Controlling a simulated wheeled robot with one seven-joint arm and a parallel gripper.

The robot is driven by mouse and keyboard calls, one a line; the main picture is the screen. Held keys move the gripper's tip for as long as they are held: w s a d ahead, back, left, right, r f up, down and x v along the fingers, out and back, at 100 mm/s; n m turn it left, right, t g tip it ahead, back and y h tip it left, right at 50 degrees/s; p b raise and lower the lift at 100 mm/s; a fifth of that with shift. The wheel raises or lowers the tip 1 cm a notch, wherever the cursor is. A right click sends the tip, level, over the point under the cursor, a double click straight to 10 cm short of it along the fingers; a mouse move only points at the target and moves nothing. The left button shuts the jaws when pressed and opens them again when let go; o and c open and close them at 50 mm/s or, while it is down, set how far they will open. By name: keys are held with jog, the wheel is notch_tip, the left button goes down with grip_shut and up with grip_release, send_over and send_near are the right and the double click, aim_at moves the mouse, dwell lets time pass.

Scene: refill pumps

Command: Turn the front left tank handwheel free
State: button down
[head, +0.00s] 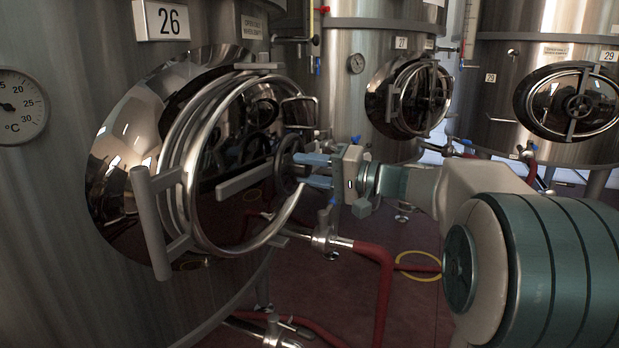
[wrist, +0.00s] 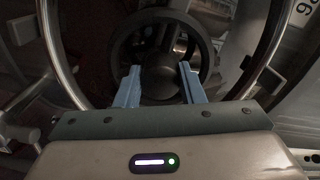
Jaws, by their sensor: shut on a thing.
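The front left tank (head: 50,230), labelled 26, fills the left of the head view. Its round hatch has a polished metal ring (head: 205,215) with a dark mirrored door inside. A dark handwheel (head: 290,165) sits at the hatch's right side; in the wrist view it is a black ring with a hub (wrist: 160,75). My gripper (head: 308,170) reaches it from the right, its two blue fingers shut on the handwheel. In the wrist view the fingers (wrist: 158,85) stand on either side of the hub. The exact finger contact is hard to see in the dark.
Tank 27 (head: 345,95) and tank 29 (head: 490,95) stand behind, with similar hatches. A red hose (head: 385,290) and valve fittings (head: 325,240) lie low beneath my arm. A grey handle bar (head: 150,220) sticks out at the hatch's left.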

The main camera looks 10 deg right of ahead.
dwell(0.3)
jog(key=c, duration=0.9)
grip_release()
jog(key=shift+c, duration=0.2)
jog(key=p+v, duration=0.2)
jog(key=v, duration=1.1)
jog(key=shift+s+d, duration=0.2)
jog(key=shift+d, duration=0.15)
jog(key=shift+a, duration=0.1)
